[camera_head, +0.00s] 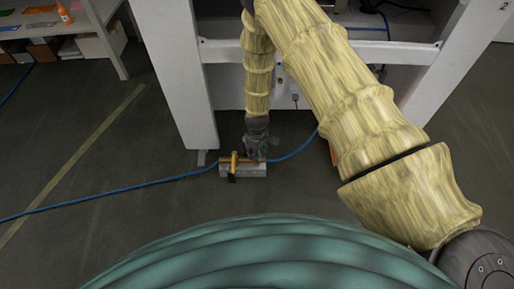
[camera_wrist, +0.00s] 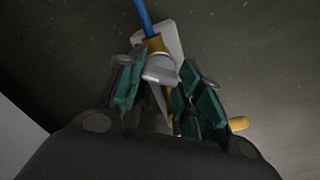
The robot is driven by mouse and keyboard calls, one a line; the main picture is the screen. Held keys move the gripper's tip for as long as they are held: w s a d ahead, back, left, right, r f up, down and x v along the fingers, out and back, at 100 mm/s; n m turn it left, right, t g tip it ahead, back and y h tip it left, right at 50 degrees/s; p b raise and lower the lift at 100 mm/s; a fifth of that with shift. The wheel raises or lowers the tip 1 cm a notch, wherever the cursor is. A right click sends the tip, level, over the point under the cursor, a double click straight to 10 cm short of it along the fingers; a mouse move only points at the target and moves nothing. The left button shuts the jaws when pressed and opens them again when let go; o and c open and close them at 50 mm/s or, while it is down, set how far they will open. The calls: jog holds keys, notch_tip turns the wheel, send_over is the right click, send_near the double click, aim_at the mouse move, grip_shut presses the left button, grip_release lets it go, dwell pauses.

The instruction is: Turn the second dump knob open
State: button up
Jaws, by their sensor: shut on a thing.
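A small pale valve block (camera_head: 245,171) with brass fittings sits on the floor below the white frame. It also shows in the wrist view (camera_wrist: 172,36). An upright brass-yellow part (camera_head: 234,162) stands at its left end. My gripper (camera_head: 256,151) points down at the block's right half and hides what it grips there. In the wrist view, the teal-padded fingers of my gripper (camera_wrist: 163,82) are on both sides of a silver-grey knob (camera_wrist: 160,68) and shut on it. A brass fitting (camera_wrist: 154,45) is behind the knob. Which way the knob is turned is unclear.
A blue hose (camera_head: 130,188) runs from the block leftward over the floor, and another stretch leads off right. White legs (camera_head: 180,90) and a crossbar (camera_head: 320,52) stand close around my arm. A yellow part (camera_wrist: 238,124) shows beside the right finger. Floor left of the block is mostly clear.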

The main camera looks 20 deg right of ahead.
jog(key=m+p, duration=0.4)
jog(key=m, duration=0.1)
jog(key=shift+r+m, duration=0.2)
jog(key=shift+m, duration=0.1)
jog(key=m+p, duration=0.2)
jog(key=m, duration=0.2)
jog(key=shift+f+m, duration=0.15)
jog(key=shift+m, duration=0.25)
jog(key=shift+m+p, duration=0.3)
jog(key=o, duration=1)
jog(key=shift+r, duration=5.95)
